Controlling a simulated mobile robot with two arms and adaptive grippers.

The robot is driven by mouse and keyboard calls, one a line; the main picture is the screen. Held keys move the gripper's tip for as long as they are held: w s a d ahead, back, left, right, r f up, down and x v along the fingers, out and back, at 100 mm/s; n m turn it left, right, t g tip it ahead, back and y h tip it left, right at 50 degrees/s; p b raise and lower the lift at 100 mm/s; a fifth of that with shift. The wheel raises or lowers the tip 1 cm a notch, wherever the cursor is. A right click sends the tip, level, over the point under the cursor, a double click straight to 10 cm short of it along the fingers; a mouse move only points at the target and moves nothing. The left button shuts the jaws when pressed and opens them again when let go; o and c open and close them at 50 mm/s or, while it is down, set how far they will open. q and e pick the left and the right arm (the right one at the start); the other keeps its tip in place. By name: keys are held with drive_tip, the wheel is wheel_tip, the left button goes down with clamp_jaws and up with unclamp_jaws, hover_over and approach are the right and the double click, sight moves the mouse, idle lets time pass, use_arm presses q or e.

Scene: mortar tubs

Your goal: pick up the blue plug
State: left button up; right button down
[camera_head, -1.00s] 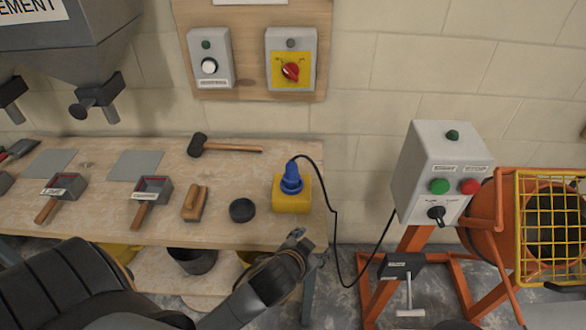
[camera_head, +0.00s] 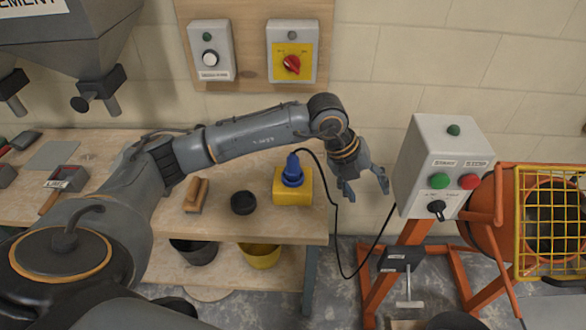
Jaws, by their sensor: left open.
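The blue plug (camera_head: 293,166) sits upright on a yellow block (camera_head: 293,194) near the right end of the wooden workbench. A black cable runs from its top and hangs down to the grey control box at the right. My left gripper (camera_head: 366,196) is to the right of the plug, beyond the bench's right edge, with its fingers apart and pointing down. It is empty and does not touch the plug. My left arm reaches across the bench from the left. My right gripper is not in view.
A black round puck (camera_head: 243,202) and a wooden float (camera_head: 196,195) lie left of the plug. The grey control box (camera_head: 440,168) on an orange frame stands right of my gripper. The black cable (camera_head: 337,225) hangs beside the gripper. Switch boxes (camera_head: 291,52) are on the wall behind.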

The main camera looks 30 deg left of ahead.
use_arm(q)
drive_tip(key=w+a+n+y, duration=0.2)
drive_tip(key=a+y, duration=0.2)
drive_tip(key=a, duration=0.4)
drive_tip(key=n+y, duration=0.3)
drive_tip(key=y, duration=0.1)
approach(293, 155)
drive_tip(key=p+x, duration=0.2)
drive_tip(key=x, duration=0.3)
drive_tip(key=shift+a+f+p, duration=0.1)
drive_tip(key=shift+f+p, duration=0.15)
drive_tip(key=shift+p, duration=0.05)
drive_tip(key=shift+w+a+f+p, duration=0.1)
drive_tip(key=shift+w+f+p, duration=0.05)
drive_tip(key=shift+f+p, duration=0.3)
drive_tip(key=p+x, duration=0.1)
drive_tip(key=x, duration=0.2)
drive_tip(key=shift+w+f+p, duration=0.15)
drive_tip(key=shift+p, duration=0.2)
drive_tip(key=shift+w+a+f, duration=0.15)
drive_tip(key=shift+a+f, duration=0.1)
drive_tip(key=shift+f, duration=0.35)
drive_tip(key=shift+r, duration=0.1)
clamp_jaws()
